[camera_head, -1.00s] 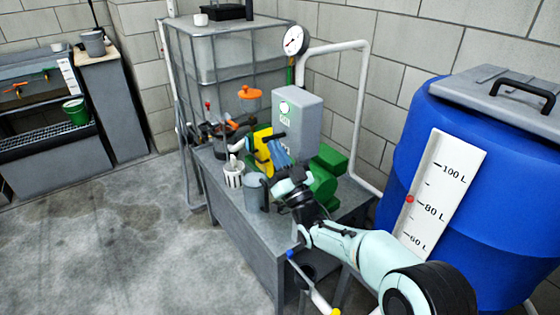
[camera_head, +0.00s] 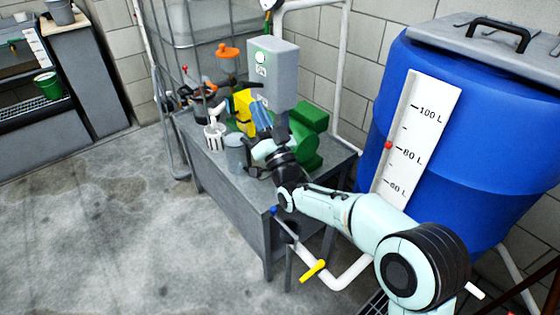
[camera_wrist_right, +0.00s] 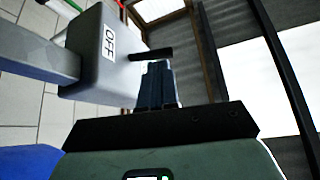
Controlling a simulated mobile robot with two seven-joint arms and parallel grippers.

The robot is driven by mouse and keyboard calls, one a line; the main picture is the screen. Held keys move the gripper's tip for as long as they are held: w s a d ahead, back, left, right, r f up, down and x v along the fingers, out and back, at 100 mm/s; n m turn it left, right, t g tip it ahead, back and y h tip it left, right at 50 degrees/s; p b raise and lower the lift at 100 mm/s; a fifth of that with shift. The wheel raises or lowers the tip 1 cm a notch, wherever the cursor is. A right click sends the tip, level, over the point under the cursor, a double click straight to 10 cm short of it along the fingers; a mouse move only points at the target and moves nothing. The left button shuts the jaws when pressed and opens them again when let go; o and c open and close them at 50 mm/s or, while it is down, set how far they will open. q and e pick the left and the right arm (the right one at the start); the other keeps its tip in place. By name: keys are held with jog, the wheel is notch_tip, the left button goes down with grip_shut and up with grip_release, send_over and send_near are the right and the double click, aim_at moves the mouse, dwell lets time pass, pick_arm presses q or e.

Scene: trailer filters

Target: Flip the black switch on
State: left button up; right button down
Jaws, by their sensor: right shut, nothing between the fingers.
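The grey switch box (camera_head: 272,75) stands on a grey post above the work table. In the right wrist view the box (camera_wrist_right: 92,62) carries a label reading OFF, and the black switch (camera_wrist_right: 150,54) sticks out from its side as a short lever. The switch also shows as a small dark bar in the head view (camera_head: 249,86). My right gripper (camera_head: 262,116) is just below the switch. In the wrist view its blue fingers (camera_wrist_right: 157,82) are shut and empty, with their tips close under the lever; I cannot tell whether they touch it. My left gripper is out of view.
Green machinery (camera_head: 308,122) and a yellow part (camera_head: 242,108) sit around the box's post. A large blue barrel (camera_head: 460,150) is to the right. The floor at left is clear.

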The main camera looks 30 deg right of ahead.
pick_arm(q)
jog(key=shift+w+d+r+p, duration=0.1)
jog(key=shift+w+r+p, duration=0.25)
jog(key=shift+p, duration=0.2)
pick_arm(e)
jog(key=v, duration=1)
jog(key=shift+s+a, duration=0.2)
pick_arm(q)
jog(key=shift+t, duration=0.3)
pick_arm(e)
jog(key=shift+f, duration=0.15)
